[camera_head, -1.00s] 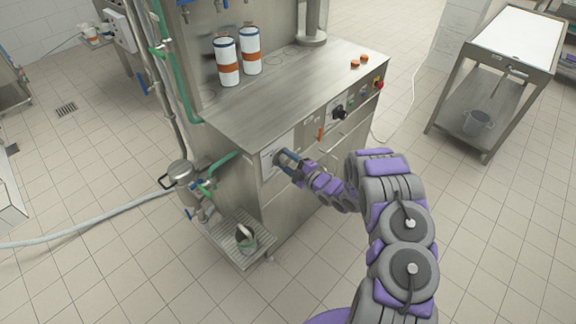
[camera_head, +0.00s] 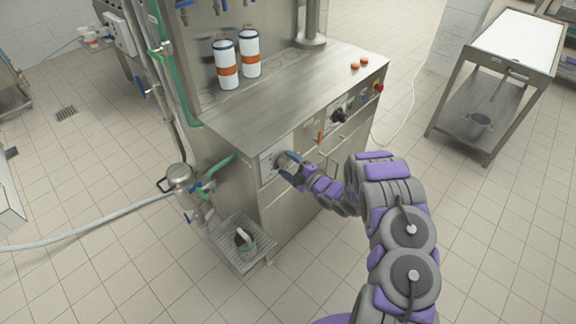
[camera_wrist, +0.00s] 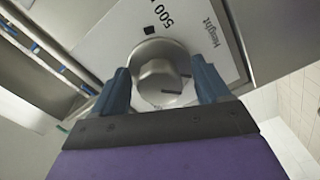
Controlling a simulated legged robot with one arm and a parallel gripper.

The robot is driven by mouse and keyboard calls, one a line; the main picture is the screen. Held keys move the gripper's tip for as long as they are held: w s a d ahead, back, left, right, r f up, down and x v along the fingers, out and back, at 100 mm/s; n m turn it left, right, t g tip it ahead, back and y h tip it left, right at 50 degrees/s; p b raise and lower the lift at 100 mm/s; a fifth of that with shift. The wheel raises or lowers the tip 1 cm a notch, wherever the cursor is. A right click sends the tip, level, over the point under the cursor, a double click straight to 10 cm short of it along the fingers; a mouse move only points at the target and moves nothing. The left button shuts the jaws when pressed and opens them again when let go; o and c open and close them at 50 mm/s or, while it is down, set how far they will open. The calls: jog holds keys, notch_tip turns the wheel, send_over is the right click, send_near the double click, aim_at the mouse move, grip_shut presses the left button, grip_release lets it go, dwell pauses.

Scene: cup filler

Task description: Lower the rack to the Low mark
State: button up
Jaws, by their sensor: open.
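A grey knob (camera_wrist: 160,82) sits on a white plate (camera_wrist: 215,22) marked "Height" and "500" in the wrist view. The knob has a dark line on its face. My gripper (camera_head: 289,167) is at the front left of the steel filling machine, at this plate. In the wrist view its two blue fingers stand open on either side of the knob, with visible gaps. No Low mark can be read. Blue-tipped nozzles (camera_head: 183,4) show at the top edge of the head view; the rack itself cannot be made out clearly.
Two white-and-orange cylinders (camera_head: 225,64) stand on the machine top (camera_head: 275,93). A black knob (camera_head: 339,116) and an orange lever (camera_head: 320,137) are farther right on the front panel. A steel cart (camera_head: 476,70) stands at the right. Tiled floor around my arm is clear.

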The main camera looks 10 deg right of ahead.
jog(key=p+v, duration=0.2)
jog(key=v, duration=1.5)
jog(key=shift+s+d, duration=0.15)
